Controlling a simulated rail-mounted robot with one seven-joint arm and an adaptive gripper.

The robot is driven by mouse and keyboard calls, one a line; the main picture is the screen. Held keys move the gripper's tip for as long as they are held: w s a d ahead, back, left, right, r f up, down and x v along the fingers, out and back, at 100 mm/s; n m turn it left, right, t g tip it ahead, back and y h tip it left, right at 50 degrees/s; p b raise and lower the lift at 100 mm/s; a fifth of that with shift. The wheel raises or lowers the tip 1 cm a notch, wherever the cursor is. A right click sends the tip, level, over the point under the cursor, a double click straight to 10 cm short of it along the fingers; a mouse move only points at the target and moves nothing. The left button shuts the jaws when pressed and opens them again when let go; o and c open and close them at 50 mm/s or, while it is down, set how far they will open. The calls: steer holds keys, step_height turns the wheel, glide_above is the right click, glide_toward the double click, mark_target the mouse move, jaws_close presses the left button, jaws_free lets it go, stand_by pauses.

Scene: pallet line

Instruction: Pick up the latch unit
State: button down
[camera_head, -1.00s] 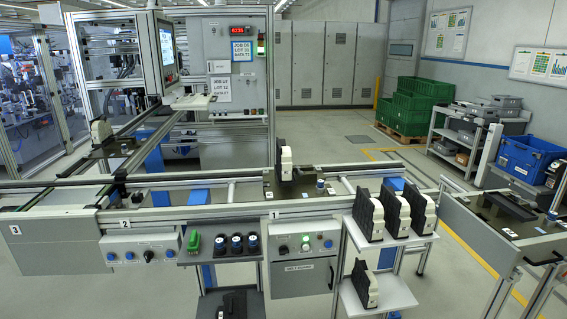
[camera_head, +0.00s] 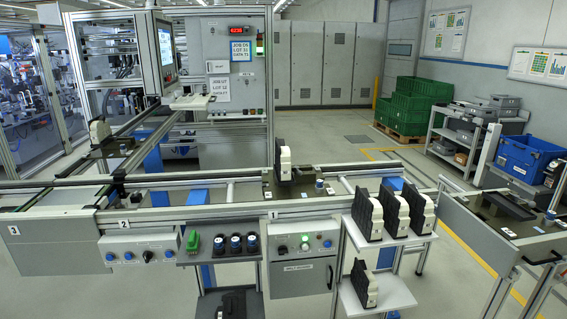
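No label in view names the latch unit, so I cannot tell which thing it is. A black and white unit (camera_head: 284,160) stands upright on a dark pallet (camera_head: 308,194) on the front conveyor line. Similar black and white units (camera_head: 368,214) stand in a row on the upper shelf (camera_head: 401,238) at the front right. One more unit (camera_head: 364,285) stands on the lower shelf (camera_head: 392,291). Another unit (camera_head: 98,130) sits on a pallet on the left conveyor. My gripper does not show.
A green part (camera_head: 193,242) and several dark round parts (camera_head: 236,244) sit on a small tray at the front rail. Control panels (camera_head: 138,253) face forward. A blue bin (camera_head: 527,155) and green crates (camera_head: 411,106) stand at the right. Floor between line and crates is clear.

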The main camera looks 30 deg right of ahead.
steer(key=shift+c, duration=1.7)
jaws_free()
